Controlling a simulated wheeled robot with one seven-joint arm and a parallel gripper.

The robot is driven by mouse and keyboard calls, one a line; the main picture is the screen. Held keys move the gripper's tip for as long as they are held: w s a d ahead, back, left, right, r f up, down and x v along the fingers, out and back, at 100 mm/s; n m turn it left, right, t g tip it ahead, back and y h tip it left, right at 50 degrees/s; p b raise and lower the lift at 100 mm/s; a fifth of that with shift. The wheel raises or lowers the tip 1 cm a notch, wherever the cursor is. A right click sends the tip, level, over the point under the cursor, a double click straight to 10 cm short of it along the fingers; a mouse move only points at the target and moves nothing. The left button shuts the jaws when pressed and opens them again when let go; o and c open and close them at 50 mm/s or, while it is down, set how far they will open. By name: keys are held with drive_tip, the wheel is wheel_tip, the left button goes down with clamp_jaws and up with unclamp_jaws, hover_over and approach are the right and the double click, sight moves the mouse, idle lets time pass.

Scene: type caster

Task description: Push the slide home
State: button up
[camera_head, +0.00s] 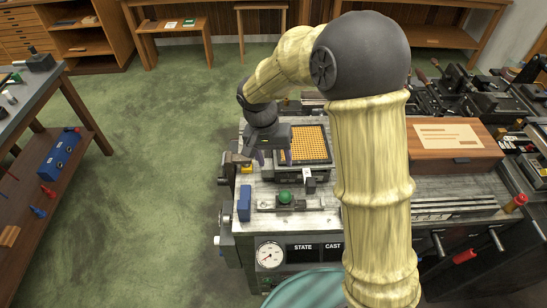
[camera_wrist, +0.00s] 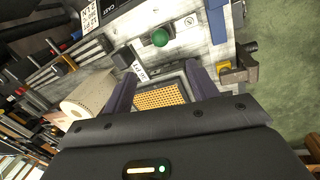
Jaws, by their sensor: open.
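A metal plate (camera_head: 265,206) with a round green knob (camera_head: 285,198) lies across the front of the pale bench top; it may be the slide, but I cannot tell for sure. The knob also shows in the wrist view (camera_wrist: 160,38), beyond my fingertips. A framed brass-coloured grid (camera_head: 305,143) sits behind it and shows between my fingers in the wrist view (camera_wrist: 160,97). My gripper (camera_head: 270,158) is open and empty at the left of the grid, apart from the knob. The fingers partly hide the grid's surroundings in the wrist view.
A small black block (camera_head: 310,186) stands between grid and knob. A blue block (camera_head: 244,203) and a grey clamp-like part (camera_head: 230,165) are at the bench's left edge. A wooden box (camera_head: 450,142) stands to the right. Green floor (camera_head: 165,170) is clear on the left.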

drive_tip(key=shift+a+r, duration=0.1)
drive_tip(key=shift+r, duration=0.2)
drive_tip(key=shift+c, duration=0.2)
drive_tip(key=c, duration=0.4)
drive_tip(key=shift+s+d, duration=0.15)
drive_tip(key=shift+d, duration=0.3)
drive_tip(key=c, duration=0.4)
drive_tip(key=shift+n+t+y, duration=0.6)
drive_tip(key=shift+y, duration=0.3)
drive_tip(key=s+d, duration=0.1)
drive_tip(key=d, duration=0.2)
drive_tip(key=s+d+r, duration=0.1)
drive_tip(key=s+d, duration=0.1)
drive_tip(key=d, duration=0.1)
drive_tip(key=s+d, duration=0.2)
drive_tip(key=d, duration=0.1)
drive_tip(key=shift+s+d+r, duration=0.25)
clamp_jaws()
drive_tip(key=s+d+t, duration=0.1)
drive_tip(key=s+d, duration=0.5)
drive_tip(key=shift+n+t, duration=0.3)
drive_tip(key=shift+t, duration=0.1)
drive_tip(key=shift+a, duration=0.1)
